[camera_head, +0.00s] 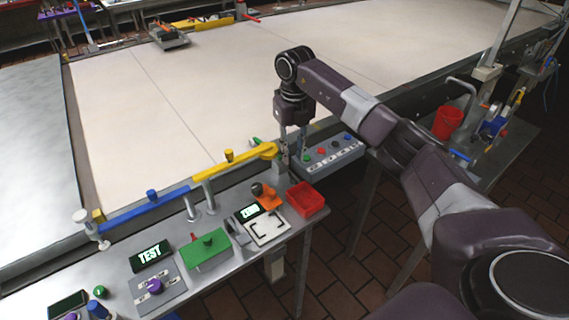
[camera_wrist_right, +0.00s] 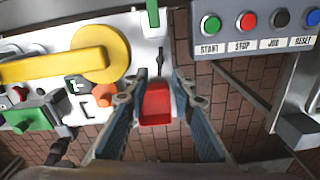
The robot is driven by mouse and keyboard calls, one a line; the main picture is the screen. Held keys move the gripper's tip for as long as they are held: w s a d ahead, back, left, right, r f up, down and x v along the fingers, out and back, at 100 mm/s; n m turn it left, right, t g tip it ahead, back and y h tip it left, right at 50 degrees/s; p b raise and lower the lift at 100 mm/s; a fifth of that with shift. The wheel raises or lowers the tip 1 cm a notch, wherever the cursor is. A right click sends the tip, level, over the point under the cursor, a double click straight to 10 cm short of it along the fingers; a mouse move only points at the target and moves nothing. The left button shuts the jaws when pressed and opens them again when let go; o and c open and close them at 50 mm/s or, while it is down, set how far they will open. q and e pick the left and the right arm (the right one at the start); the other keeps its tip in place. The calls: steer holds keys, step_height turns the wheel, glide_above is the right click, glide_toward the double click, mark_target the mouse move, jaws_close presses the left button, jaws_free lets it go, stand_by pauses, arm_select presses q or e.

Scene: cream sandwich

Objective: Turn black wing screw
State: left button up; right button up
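A small black part (camera_wrist_right: 160,62), which looks like the black wing screw, stands on a light metal plate at the upper middle of the right wrist view. My right gripper (camera_wrist_right: 157,95) is open, with one blue-padded finger on each side below this part and apart from it. In the head view my right gripper (camera_head: 292,150) points down at the right end of the yellow bar. The screw cannot be made out there. My left gripper is not in view.
A yellow arm with a round end (camera_wrist_right: 100,52) lies left of the screw. A button box (camera_head: 330,153) stands to the right. A red tray (camera_head: 305,199) sits below the gripper. A green lever (camera_wrist_right: 152,14) is just above the screw.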

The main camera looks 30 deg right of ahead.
mark_target(293, 176)
steer(key=shift+w+f, duration=0.1)
steer(key=shift+w, duration=0.05)
steer(key=shift+s+f+p, duration=0.2)
steer(key=shift+f+p, duration=0.1)
steer(key=shift+f, duration=0.3)
steer(key=shift+s+f+p, duration=0.15)
steer(key=shift+f+p, duration=0.15)
steer(key=shift+f, duration=0.25)
step_height(293, 176, down, 4)
steer(key=shift+w+r+p, duration=0.1)
steer(key=shift+p, duration=0.4)
steer(key=shift+w+f, duration=0.1)
steer(key=shift+f, duration=0.55)
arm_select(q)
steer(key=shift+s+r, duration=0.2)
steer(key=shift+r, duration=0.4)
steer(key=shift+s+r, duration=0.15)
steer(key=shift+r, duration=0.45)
arm_select(e)
jaws_close()
